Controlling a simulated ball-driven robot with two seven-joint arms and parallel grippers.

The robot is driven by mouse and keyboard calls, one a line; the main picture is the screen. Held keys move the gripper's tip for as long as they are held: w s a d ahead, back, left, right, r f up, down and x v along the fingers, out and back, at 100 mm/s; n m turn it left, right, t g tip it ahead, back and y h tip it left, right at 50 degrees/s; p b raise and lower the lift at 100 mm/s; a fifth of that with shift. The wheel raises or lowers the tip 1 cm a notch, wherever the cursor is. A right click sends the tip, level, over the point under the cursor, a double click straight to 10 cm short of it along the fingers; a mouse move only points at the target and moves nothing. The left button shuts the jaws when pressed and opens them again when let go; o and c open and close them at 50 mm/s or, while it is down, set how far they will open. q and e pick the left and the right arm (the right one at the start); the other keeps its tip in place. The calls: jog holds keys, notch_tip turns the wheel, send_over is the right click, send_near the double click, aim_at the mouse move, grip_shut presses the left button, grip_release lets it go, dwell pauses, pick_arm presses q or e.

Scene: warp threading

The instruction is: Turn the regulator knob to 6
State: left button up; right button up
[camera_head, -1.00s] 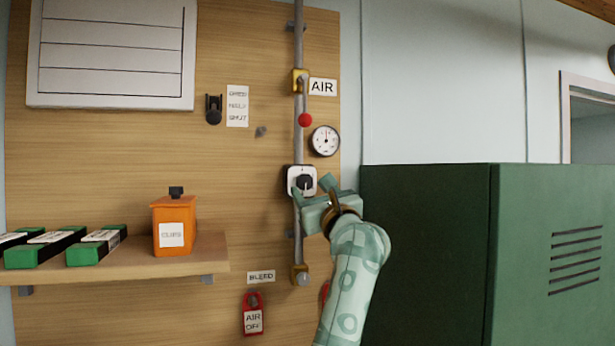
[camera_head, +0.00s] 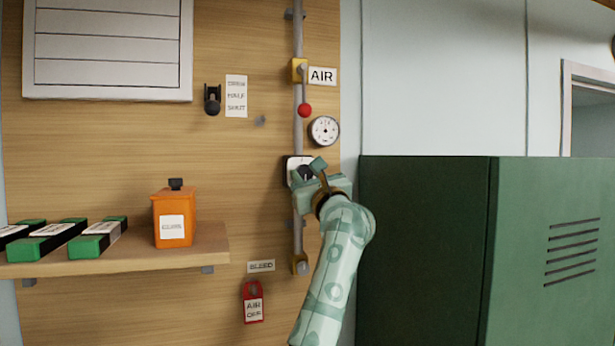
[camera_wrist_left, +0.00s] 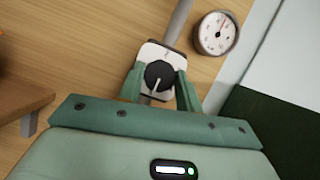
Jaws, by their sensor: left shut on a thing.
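The regulator knob (camera_wrist_left: 159,76) is black with a pale pointer line and sits on a white square plate (camera_wrist_left: 150,55) on the grey pipe. In the left wrist view its pointer line slants down and slightly left; the scale marks are too small to read. My left gripper (camera_wrist_left: 161,82) has one finger on each side of the knob and is shut on it. In the head view my left gripper (camera_head: 312,180) covers much of the knob and plate. The round white gauge (camera_head: 324,130) is above right of the knob; it also shows in the left wrist view (camera_wrist_left: 217,33). My right gripper is not in view.
A red AIR OFF tag (camera_head: 253,304) hangs below. A shelf (camera_head: 150,256) holds an orange box (camera_head: 173,205). A green cabinet (camera_head: 425,250) stands at right.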

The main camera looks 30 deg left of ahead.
pick_arm(q)
jog(key=shift+r+m+t+h+p, duration=0.1)
jog(key=shift+m+t+h+p, duration=0.2)
jog(key=shift+m+p, duration=0.55)
jog(key=m+t+h+p, duration=0.1)
jog(key=m+p, duration=0.2)
jog(key=p, duration=0.1)
jog(key=m+t+h+p, duration=0.1)
jog(key=m+h+p, duration=0.1)
jog(key=m+p, duration=0.2)
jog(key=m+t+h+p, duration=0.1)
jog(key=m+p, duration=0.3)
jog(key=shift+s+a+r+t+p, duration=0.2)
jog(key=shift+t+p, duration=0.1)
jog(key=shift+p, duration=0.1)
jog(key=shift+f+m+h+p, duration=0.15)
jog(key=shift+m+h+p, duration=0.15)
jog(key=shift+m+h, duration=0.55)
jog(key=shift+f+m+h, duration=0.1)
jog(key=shift+m+h, duration=0.25)
jog(key=shift+m, duration=0.85)
jog(key=o, duration=1)
